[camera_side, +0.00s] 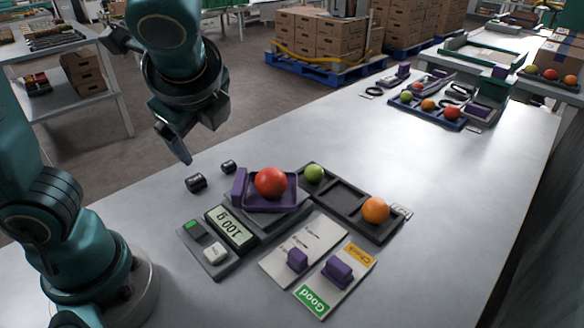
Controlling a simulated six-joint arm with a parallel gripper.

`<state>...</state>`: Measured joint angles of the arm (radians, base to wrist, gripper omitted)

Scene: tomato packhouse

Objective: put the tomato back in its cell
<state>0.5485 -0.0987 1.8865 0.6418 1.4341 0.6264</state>
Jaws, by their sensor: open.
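Right behind the scale is a dark tray (385,234) with a row of cells. A green tomato (314,173) is in its far-left cell and an orange one (375,210) in its right cell. The middle cell (347,194) is empty. My gripper (193,140) is open and empty, in the air above the table, left of the scale and apart from the tomato.
Two small black cylinders (196,183) stand left of the scale. In front lie a white card with a purple block (297,260) and a Good/Check card with a purple block (338,271). Another blue tray (428,111) with tomatoes is farther back. The table's middle is clear.

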